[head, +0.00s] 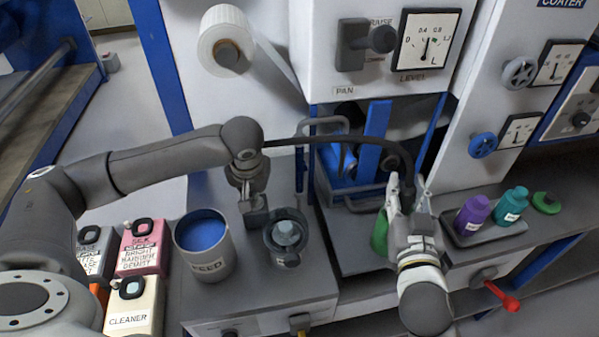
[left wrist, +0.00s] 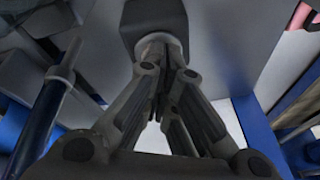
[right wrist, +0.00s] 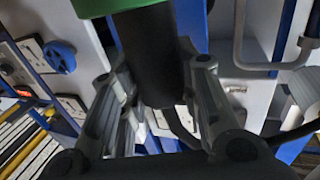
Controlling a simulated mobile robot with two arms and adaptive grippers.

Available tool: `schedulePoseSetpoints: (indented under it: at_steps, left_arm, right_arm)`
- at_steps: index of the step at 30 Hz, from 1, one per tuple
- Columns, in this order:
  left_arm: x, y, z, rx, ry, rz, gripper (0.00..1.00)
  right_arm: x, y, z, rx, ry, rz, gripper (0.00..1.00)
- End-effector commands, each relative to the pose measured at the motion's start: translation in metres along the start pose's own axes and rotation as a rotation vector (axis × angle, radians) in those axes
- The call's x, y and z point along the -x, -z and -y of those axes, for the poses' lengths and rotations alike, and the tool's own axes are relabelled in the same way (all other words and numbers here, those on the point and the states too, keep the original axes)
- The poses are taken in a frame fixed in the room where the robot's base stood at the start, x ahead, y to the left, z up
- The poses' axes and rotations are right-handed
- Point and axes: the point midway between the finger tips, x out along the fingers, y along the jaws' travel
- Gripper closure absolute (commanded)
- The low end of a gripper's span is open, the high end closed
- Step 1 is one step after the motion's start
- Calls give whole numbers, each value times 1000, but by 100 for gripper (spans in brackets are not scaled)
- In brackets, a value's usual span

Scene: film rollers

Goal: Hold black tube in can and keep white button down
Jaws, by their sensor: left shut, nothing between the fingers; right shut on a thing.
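My left gripper (head: 248,192) is shut and empty, pointing down over a small dark box (head: 257,218). In the left wrist view its fingertips (left wrist: 160,65) meet a pale round piece, which looks like the white button (left wrist: 158,39), on the box (left wrist: 155,14). How far it is pressed cannot be told. My right gripper (head: 402,195) is shut on the black tube (head: 365,141). The green can (head: 379,236) stands just below, partly behind the gripper. In the right wrist view the tube's thick end (right wrist: 150,55) meets the can (right wrist: 92,6); its depth inside is hidden.
Pink (head: 143,248) and cream (head: 133,309) cleaner containers are at left. Purple (head: 472,216) and teal (head: 511,206) bottles stand on a tray at right.

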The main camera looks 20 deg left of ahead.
Motion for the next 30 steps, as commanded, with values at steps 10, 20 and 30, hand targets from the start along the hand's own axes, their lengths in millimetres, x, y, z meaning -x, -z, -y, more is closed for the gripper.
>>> schedulePoseSetpoints:
  at_steps: [10, 20, 30]
  left_arm:
    - [26, 8, 3, -1, -1, -2, 100]
    - [52, 15, 6, 0, -1, -3, 100]
    - [66, 19, 8, 0, -1, -1, 100]
  right_arm:
    - [0, 1, 0, 0, 0, -3, 94]
    - [0, 1, 0, 0, 0, -3, 94]
    - [0, 1, 0, 0, 0, -3, 94]
